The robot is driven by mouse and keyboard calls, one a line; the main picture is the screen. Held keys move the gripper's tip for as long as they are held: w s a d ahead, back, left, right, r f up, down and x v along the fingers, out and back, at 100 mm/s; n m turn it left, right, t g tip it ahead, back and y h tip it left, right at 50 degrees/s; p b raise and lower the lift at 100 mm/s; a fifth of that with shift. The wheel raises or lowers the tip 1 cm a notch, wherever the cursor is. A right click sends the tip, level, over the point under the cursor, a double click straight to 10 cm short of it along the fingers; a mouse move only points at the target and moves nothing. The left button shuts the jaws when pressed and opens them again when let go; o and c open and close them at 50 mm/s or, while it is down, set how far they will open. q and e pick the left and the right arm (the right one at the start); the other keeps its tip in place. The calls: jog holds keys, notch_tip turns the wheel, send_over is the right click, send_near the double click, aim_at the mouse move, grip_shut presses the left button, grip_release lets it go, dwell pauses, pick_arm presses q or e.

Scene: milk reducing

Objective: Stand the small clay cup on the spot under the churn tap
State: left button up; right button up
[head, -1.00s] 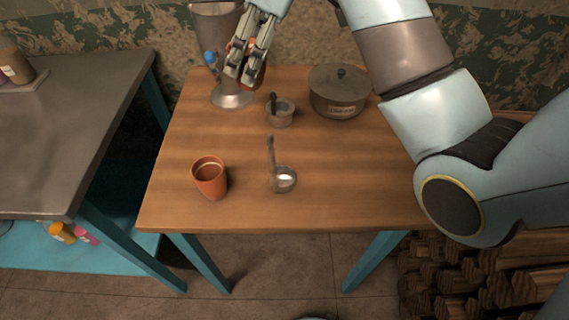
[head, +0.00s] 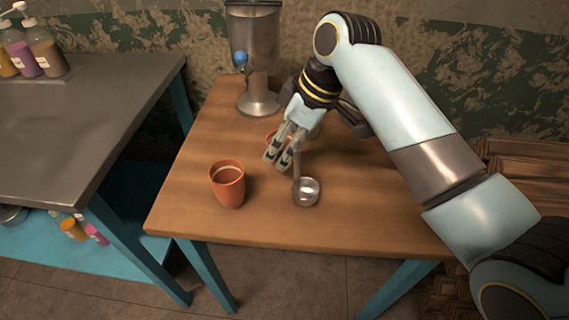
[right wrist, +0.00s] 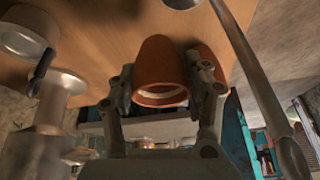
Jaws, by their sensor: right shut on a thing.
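The small clay cup (right wrist: 160,72) is between the fingers of my right gripper (right wrist: 165,95) in the right wrist view. In the head view that gripper (head: 277,160) hides most of it; a bit of orange rim (head: 272,137) shows behind the fingers. I cannot tell its height above the table. The metal churn (head: 252,35) stands at the back of the wooden table, with a blue-knobbed tap (head: 240,58) and a round metal foot (head: 258,103). My right gripper is in front of the churn and to its right. My left gripper is not in view.
A larger clay cup (head: 227,185) stands at the front left of the wooden table (head: 190,215). A metal ladle (head: 306,192) lies just in front of my right gripper. My arm hides the back right. A grey side table (head: 90,105) holds bottles (head: 48,58).

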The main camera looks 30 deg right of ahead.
jog(key=shift+f, duration=2.55)
jog(key=o, duration=1.2)
jog(key=shift+f, duration=0.1)
